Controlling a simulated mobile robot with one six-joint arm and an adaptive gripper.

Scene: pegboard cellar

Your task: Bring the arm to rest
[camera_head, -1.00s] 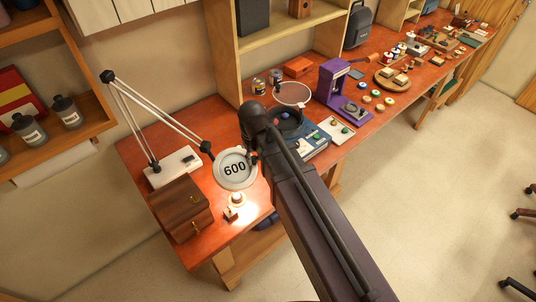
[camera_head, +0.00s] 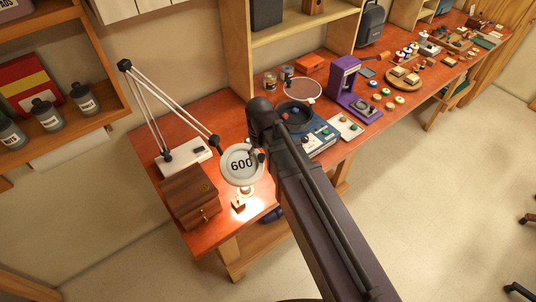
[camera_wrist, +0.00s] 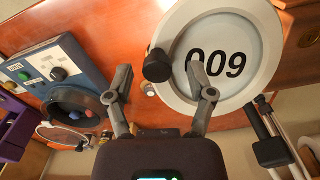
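My gripper (camera_wrist: 158,72) is open in the wrist view, its two fingers spread wide apart. A lamp with a round white head marked 600 (camera_head: 239,178) shows in the head view; the marking appears upside down in the wrist view (camera_wrist: 263,60). A dark knob (camera_wrist: 157,65) at the lamp head's rim appears between the fingertips; I cannot tell whether a finger touches it. In the head view my arm reaches over the bench to beside the lamp head, and hides most of my gripper.
The red-brown bench (camera_head: 240,225) holds a wooden box (camera_head: 188,193), a blue device with a black bowl (camera_head: 324,136) and a purple machine (camera_head: 345,77). Shelves with bottles (camera_head: 45,112) stand at the left. The floor (camera_head: 440,200) at right is largely clear.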

